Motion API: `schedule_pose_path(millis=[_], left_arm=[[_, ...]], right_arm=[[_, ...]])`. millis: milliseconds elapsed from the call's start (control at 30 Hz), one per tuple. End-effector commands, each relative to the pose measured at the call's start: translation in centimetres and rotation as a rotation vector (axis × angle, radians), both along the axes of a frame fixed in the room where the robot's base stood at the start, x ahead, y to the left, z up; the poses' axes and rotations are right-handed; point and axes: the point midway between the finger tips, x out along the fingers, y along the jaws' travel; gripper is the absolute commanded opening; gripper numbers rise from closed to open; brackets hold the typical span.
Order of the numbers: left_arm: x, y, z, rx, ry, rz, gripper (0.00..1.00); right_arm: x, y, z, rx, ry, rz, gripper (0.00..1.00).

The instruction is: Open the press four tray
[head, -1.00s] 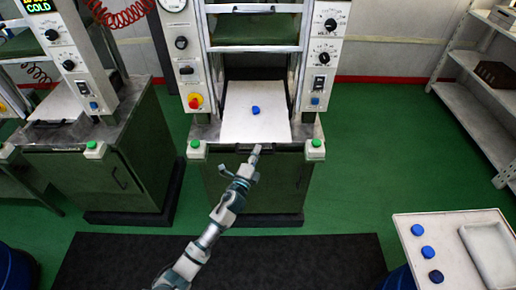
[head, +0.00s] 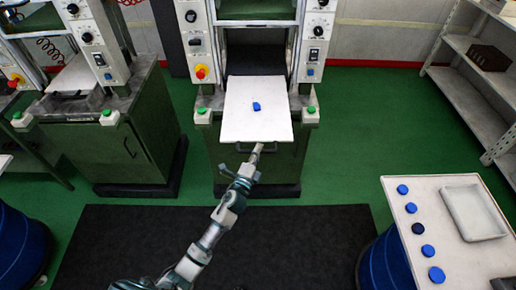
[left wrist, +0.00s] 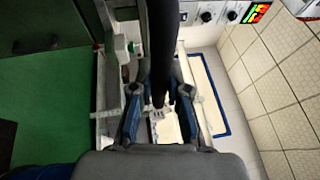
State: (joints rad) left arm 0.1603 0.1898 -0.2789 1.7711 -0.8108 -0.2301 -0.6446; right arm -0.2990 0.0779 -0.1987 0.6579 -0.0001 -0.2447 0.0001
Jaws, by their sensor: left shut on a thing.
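The press tray (head: 256,125) is a flat white plate that sticks out from the front of the middle press. A blue piece (head: 256,106) lies on it. A dark handle (head: 272,149) runs under the tray's front edge. My left gripper (head: 257,149) is shut on the handle, at the middle of the front edge. My right gripper does not show.
Green buttons (head: 203,110) sit on both front corners of the press. A second press (head: 130,150) stands at left. A white table (head: 455,235) with several blue pieces and a shallow tray (head: 474,213) is at right. Shelves (head: 470,100) stand at far right. A black mat (head: 300,235) lies in front.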

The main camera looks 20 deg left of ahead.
Motion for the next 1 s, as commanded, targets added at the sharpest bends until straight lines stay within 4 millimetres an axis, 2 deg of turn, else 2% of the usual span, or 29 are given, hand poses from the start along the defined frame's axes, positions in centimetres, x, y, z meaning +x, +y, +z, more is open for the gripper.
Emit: schedule_pose_path(millis=[33, 400, 433, 500, 533, 833, 1000], left_arm=[[0.0, 0.3, 0.7, 0.002, -0.012, 0.007, 0.00], [-0.1, 0.2, 0.8, 0.001, -0.013, 0.007, 0.00], [-0.1, 0.2, 0.8, 0.001, -0.013, 0.007, 0.20], [-0.1, 0.2, 0.8, 0.001, -0.013, 0.007, 0.37], [-0.1, 0.1, 0.7, 0.002, -0.012, 0.006, 0.41], [-0.1, -0.1, 0.2, 0.002, -0.003, 0.003, 0.41], [-2.0, 0.1, -0.2, 0.001, -0.001, 0.002, 0.41]], right_arm=[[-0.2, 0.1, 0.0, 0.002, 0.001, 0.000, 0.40], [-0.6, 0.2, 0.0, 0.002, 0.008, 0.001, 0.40], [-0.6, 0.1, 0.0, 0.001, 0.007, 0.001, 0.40], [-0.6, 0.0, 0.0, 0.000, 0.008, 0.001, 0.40], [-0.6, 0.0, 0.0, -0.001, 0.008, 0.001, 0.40], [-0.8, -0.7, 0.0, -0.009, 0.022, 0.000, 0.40], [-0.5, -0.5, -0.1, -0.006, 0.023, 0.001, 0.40]])
